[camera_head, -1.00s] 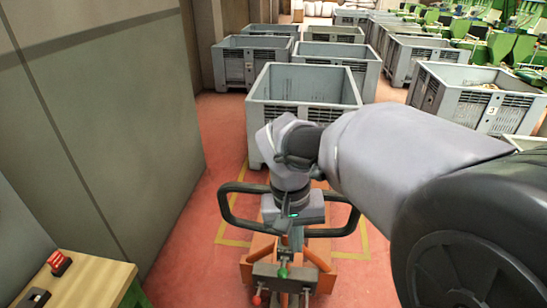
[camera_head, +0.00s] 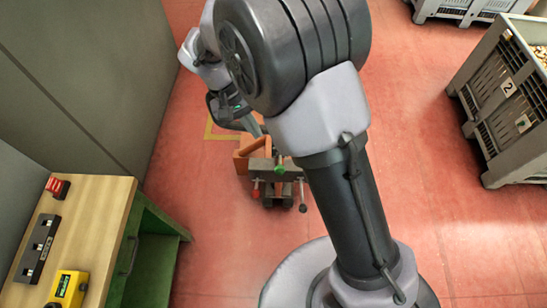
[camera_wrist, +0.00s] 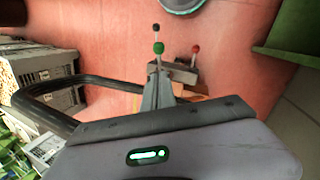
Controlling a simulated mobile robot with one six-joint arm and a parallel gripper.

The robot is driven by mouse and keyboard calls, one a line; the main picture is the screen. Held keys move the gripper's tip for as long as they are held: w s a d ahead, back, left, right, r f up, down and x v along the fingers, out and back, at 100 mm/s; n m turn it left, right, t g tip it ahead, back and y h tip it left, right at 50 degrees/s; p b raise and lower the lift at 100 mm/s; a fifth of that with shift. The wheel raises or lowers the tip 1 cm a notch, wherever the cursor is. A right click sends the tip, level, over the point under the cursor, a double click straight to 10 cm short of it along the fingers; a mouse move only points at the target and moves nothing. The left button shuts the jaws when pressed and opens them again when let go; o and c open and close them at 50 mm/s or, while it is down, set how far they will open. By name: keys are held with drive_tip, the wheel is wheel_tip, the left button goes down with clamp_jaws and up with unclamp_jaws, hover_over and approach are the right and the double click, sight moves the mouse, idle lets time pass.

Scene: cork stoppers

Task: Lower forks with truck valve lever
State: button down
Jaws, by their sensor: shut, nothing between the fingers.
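The truck's dark valve block (camera_head: 262,166) stands on its orange body (camera_head: 249,150), with several levers. A green knob (camera_head: 280,170) is at its middle, a red knob (camera_head: 255,191) at its left and a dark knob (camera_head: 303,208) at its right. In the wrist view the green knob (camera_wrist: 158,47), red knob (camera_wrist: 195,48) and a dark knob (camera_wrist: 156,27) show beyond my fingers. My gripper (camera_wrist: 157,82) is shut and empty, its fingers pointing toward the block. I see no clear contact with a knob. The forks are not visible.
A wooden-topped green bench (camera_head: 80,215) stands at left, with a red switch and a yellow device (camera_head: 68,288). A grey wall is at upper left. Grey crate 2 (camera_head: 500,95) is at right, with clear red floor between.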

drive_tip(key=b, duration=0.3)
approach(280, 164)
drive_tip(key=x, duration=0.5)
drive_tip(key=shift+s+a, duration=0.2)
drive_tip(key=shift+s, duration=0.15)
drive_tip(key=shift+a+f, duration=0.1)
